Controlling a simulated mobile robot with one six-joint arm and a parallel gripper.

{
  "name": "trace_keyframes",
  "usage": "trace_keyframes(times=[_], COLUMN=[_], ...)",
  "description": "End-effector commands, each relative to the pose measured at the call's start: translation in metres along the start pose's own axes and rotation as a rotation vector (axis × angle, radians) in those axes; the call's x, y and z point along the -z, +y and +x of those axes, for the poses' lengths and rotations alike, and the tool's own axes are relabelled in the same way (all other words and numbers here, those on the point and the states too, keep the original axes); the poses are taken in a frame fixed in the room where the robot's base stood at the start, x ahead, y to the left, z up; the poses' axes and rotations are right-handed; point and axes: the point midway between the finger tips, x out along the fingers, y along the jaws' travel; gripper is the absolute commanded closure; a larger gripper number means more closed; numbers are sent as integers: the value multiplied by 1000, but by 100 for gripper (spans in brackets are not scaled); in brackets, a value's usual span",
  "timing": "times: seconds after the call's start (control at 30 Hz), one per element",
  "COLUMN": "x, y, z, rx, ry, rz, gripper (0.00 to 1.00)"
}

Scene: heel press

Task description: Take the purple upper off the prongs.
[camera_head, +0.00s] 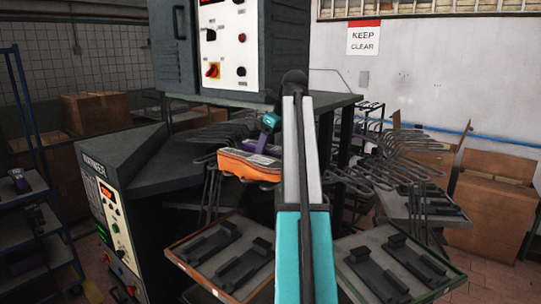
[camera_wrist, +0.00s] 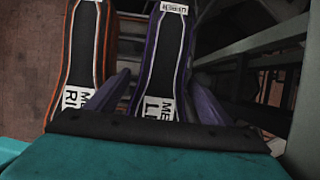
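The purple upper (camera_wrist: 165,45) lies between my fingers in the wrist view, its white label toward my palm. In the head view the purple upper (camera_head: 262,149) shows only in part, behind the orange upper (camera_head: 248,164) and beside my arm. My gripper (camera_wrist: 157,75) is open, with one finger along each side of the purple upper; I see no clear grip on it. The teal gripper body also shows small in the head view (camera_head: 270,122). The orange upper is close on the left in the wrist view (camera_wrist: 78,50). The prongs under the purple upper are hidden.
Wire prongs (camera_head: 400,150) of the rack spread out at right. Trays with dark holders stand low in front, one at left (camera_head: 190,258) and one at right (camera_head: 440,262). The machine's control box (camera_head: 228,45) overhangs above. A blue shelf cart (camera_head: 35,225) is far left.

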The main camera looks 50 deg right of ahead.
Motion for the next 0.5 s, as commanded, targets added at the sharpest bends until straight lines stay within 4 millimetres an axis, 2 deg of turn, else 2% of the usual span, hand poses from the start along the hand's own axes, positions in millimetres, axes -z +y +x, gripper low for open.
trace_keyframes(times=[0.03,0.2,0.27,0.5], x=[0,0,0,0], y=[0,0,0,-1], z=[0,0,0,-1], rx=[0,0,0,1], ry=[0,0,0,-1], rz=[0,1,1,1], gripper=[35,64,72,72])
